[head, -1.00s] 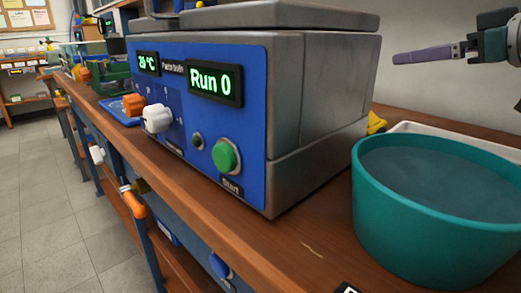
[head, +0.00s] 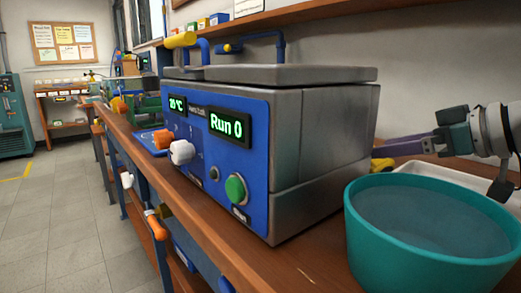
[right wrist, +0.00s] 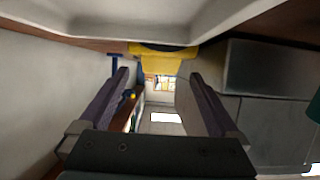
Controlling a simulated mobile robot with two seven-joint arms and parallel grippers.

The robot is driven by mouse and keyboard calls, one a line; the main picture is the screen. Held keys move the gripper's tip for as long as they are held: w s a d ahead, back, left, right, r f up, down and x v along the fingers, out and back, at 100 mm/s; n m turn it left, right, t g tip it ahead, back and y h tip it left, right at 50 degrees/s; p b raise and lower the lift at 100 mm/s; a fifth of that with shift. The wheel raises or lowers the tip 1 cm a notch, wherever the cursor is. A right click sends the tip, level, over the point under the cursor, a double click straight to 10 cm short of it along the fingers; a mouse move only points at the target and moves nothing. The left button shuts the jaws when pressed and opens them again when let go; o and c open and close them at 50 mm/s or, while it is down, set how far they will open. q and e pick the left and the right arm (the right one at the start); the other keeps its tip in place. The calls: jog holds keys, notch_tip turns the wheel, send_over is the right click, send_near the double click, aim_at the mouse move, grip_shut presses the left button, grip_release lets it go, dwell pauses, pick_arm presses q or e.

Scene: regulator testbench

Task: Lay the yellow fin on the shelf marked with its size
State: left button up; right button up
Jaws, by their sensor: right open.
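A yellow piece (head: 382,164), which looks like the fin, is partly hidden behind the grey and blue machine. In the right wrist view the yellow piece (right wrist: 165,62) shows ahead, in line with the gap between my fingers. My right gripper (head: 385,148) is low beside the machine's right side, with purple fingers pointing left, just above the yellow piece. In the right wrist view its two fingers (right wrist: 158,75) are apart with nothing held. I cannot make out size marks on any shelf. My left gripper is not in view.
The machine (head: 322,150) stands on the wooden bench. A teal tub of water (head: 395,245) is in front of the white tray (head: 470,180). A wooden wall shelf (head: 240,30) carries small boxes. A rack (head: 68,122) stands far left. Floor at left is clear.

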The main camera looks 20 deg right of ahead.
jog(key=shift+b+x, duration=0.3)
jog(key=shift+x, duration=1.2)
jog(key=shift+r, duration=0.1)
grip_shut()
